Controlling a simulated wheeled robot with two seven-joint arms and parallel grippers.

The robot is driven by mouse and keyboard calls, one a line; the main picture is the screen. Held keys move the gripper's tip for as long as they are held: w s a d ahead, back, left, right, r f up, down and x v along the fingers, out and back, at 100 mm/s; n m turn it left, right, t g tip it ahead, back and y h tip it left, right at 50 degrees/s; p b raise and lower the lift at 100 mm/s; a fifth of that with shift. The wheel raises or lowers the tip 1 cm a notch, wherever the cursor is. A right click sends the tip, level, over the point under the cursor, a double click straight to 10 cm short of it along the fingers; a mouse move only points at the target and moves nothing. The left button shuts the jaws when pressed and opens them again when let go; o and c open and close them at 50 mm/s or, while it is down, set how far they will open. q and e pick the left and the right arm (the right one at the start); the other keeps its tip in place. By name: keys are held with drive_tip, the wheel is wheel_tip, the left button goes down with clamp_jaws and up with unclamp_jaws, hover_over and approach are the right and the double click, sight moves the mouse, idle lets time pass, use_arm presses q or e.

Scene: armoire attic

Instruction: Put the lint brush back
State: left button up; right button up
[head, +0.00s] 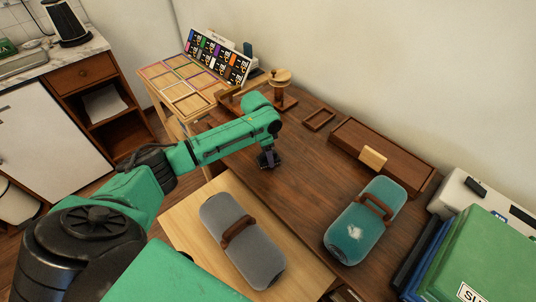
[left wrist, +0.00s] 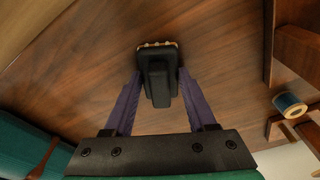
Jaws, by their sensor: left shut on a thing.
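My left gripper (head: 267,160) reaches over the dark wooden table, pointing down. In the left wrist view its purple fingers (left wrist: 158,92) are shut on a black-handled thing (left wrist: 157,82), which looks like the lint brush. A pale, bumpy edge (left wrist: 157,44) shows at the brush's far end. In the head view the brush is mostly hidden by the gripper. I cannot tell whether it touches the table. My right gripper is not in view.
A wooden stand (head: 284,95), a small empty tray (head: 319,119) and a long wooden box (head: 395,165) stand toward the wall. A teal case (head: 352,235) and a grey case (head: 250,262) lie nearer. A blue spool (left wrist: 290,104) shows right. Bare tabletop surrounds my gripper.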

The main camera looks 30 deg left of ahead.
sight(263, 154)
use_arm(q)
drive_tip(key=o, duration=1.3)
drive_tip(key=shift+r, duration=0.1)
drive_tip(key=r, duration=0.4)
drive_tip(key=s+r, duration=0.1)
drive_tip(key=r, duration=0.3)
drive_tip(key=a+r, duration=0.1)
drive_tip(key=r, duration=0.3)
drive_tip(key=shift+s, duration=0.15)
drive_tip(key=shift+f, duration=0.15)
